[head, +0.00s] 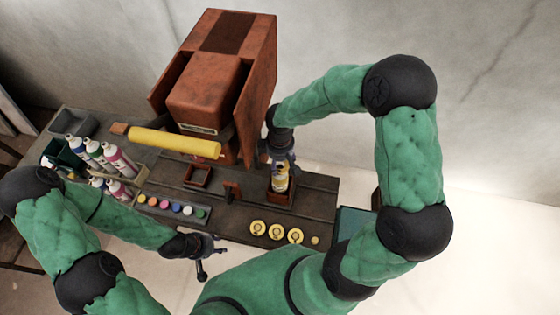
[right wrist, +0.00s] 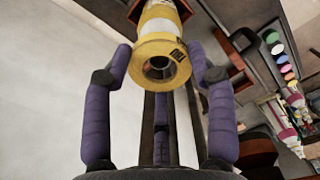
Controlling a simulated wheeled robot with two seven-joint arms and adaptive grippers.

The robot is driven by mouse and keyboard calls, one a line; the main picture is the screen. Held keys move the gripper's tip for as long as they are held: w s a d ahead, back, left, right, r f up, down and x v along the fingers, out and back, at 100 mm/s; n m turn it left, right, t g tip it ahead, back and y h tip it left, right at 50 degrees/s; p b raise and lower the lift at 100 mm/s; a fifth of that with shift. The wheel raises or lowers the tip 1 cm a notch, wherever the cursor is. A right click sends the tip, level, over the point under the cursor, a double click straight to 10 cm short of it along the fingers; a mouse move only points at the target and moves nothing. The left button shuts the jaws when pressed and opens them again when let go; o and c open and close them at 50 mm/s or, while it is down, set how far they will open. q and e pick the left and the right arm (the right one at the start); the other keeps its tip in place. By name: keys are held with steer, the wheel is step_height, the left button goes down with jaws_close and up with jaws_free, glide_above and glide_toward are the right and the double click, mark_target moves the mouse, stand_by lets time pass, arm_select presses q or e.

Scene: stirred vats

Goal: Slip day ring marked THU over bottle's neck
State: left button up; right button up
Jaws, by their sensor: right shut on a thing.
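My right gripper (head: 281,166) points down over a bottle (head: 280,182) with a yellow and white body, which stands upright in a wooden holder (head: 281,196). A dark round opening shows in the ring's middle. The ring lines up with the bottle's top; I cannot tell how far it is over the neck. My left gripper (head: 207,257) is open and empty in front of the bench.
Several yellow discs (head: 258,228) lie along the bench's front edge. A row of coloured caps (head: 175,207) lies left of them. A yellow roller (head: 175,141), a brown machine (head: 203,95) and several squeeze bottles (head: 120,160) stand behind and left.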

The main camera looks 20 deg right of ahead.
mark_target(280, 167)
steer(key=shift+f+b, duration=1.65)
steer(key=shift+f, duration=0.35)
steer(key=o, duration=1)
steer(key=shift+c, duration=0.2)
step_height(280, 167, up, 12)
